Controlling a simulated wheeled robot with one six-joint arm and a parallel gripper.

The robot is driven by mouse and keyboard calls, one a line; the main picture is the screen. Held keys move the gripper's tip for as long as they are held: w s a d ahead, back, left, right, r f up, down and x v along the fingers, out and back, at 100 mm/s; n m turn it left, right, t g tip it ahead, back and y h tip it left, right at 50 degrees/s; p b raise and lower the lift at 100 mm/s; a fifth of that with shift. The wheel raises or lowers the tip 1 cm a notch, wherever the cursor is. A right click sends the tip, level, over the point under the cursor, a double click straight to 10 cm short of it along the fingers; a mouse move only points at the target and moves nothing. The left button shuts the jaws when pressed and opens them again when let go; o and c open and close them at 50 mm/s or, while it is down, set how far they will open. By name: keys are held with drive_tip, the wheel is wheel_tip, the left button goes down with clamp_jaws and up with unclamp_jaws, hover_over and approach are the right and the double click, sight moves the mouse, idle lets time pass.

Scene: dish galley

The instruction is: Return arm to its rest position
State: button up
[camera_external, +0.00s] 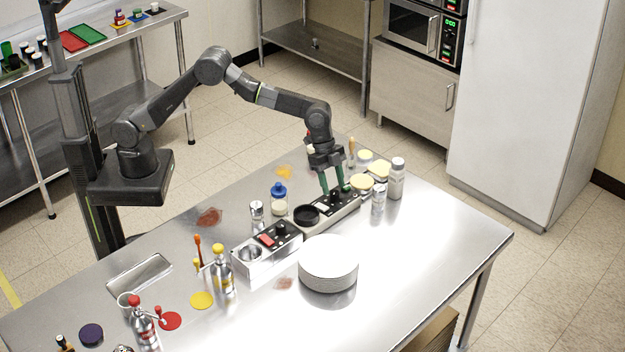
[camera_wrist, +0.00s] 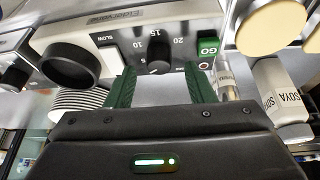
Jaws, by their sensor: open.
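My arm reaches from its column at the left over the steel table. My gripper (camera_external: 335,192) points down at the dark-topped control panel (camera_external: 347,205) in the middle of the table. In the wrist view my gripper (camera_wrist: 163,88) shows two green fingers, apart, on either side of a black dial (camera_wrist: 159,54) marked with numbers. Nothing else shows between the fingers. I cannot tell whether they touch the dial. A green GO button (camera_wrist: 208,46) is right of the dial, and a white SLOW switch (camera_wrist: 107,52) is left of it.
A stack of white plates (camera_external: 328,264) stands in front of the panel. A second box with a red switch (camera_external: 266,240) is to its left. Bottles and shakers (camera_external: 397,178) stand close on the right. An oil bottle (camera_external: 221,268) stands left. The table's front right is clear.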

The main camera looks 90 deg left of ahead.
drive_tip(key=b+v, duration=0.1)
drive_tip(key=v, duration=1.1)
drive_tip(key=p+x, duration=0.1)
drive_tip(key=x, duration=1.3)
drive_tip(key=shift+p, duration=0.3)
drive_tip(key=shift+d+n, duration=0.1)
drive_tip(key=shift+n, duration=0.5)
drive_tip(key=shift+s+r+n+t+y+p, duration=0.1)
drive_tip(key=shift+n+t+y+p, duration=0.2)
drive_tip(key=shift+p, duration=0.05)
drive_tip(key=n+t+y+p, duration=0.1)
drive_tip(key=n+p, duration=0.1)
drive_tip(key=n, duration=0.2)
drive_tip(key=shift+n, duration=0.3)
drive_tip(key=shift+d+n+y+p, duration=0.1)
drive_tip(key=shift+n+y+p, duration=0.55)
drive_tip(key=shift+n+p, duration=0.55)
drive_tip(key=shift+d+n+y+p, duration=0.1)
drive_tip(key=shift+n+y+p, duration=0.65)
drive_tip(key=shift+n, duration=0.85)
drive_tip(key=b+v, duration=0.2)
drive_tip(key=v, duration=0.6)
drive_tip(key=shift+s, duration=0.3)
drive_tip(key=shift+a+r, duration=0.1)
